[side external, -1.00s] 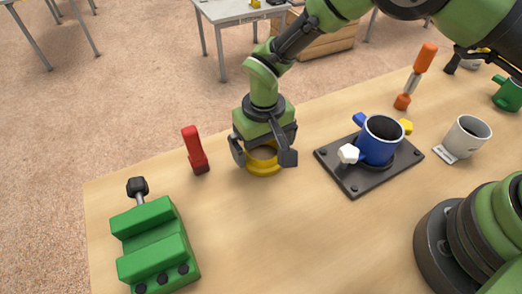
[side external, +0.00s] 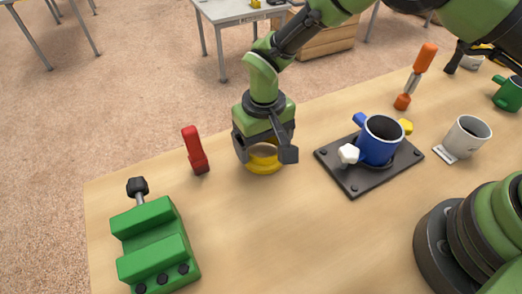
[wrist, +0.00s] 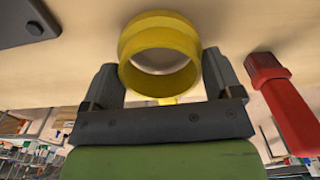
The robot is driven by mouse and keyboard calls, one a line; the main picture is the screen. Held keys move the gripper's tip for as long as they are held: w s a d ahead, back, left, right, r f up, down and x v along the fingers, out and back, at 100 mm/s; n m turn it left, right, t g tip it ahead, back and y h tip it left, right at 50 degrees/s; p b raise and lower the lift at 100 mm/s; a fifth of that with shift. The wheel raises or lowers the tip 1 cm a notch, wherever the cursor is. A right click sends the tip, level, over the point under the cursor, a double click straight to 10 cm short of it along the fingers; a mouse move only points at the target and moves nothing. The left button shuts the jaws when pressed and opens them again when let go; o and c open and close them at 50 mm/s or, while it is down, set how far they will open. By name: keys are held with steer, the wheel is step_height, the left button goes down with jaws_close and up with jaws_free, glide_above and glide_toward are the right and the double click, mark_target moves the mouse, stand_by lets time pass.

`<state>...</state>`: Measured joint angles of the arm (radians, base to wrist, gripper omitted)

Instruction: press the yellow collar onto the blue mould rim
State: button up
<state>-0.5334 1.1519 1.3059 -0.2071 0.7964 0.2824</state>
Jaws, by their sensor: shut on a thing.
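The yellow collar (side external: 264,166) is a ring between the fingers of my gripper (side external: 265,152), which is shut on it. The wrist view also shows the collar (wrist: 158,32) between the two dark fingers of my gripper (wrist: 160,62). The collar is at or just above the table; I cannot tell if it touches. The blue mould (side external: 377,146) stands upright and open-topped on a dark base plate (side external: 354,184), to the right of my gripper and apart from it. A white knob (side external: 348,154) and a yellow knob (side external: 406,127) sit at its sides.
A red-handled tool (side external: 194,150) stands left of my gripper. A green vise (side external: 155,245) is at the front left. A white mug (side external: 465,139), an orange-ended tool (side external: 425,58) and a green mug (side external: 509,94) are to the right. The table between collar and base plate is clear.

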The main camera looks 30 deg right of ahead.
step_height(320, 180, up, 7)
steer(key=shift+r, duration=0.15)
stand_by(0.7)
steer(key=s+d+r, duration=0.3)
steer(key=s+d, duration=0.2)
steer(key=d, duration=0.5)
steer(key=s+d+r, duration=0.4)
steer(key=d, duration=0.6)
steer(key=shift+s+r, duration=0.3)
steer(key=shift+s, duration=0.05)
steer(key=shift+f, duration=2.85)
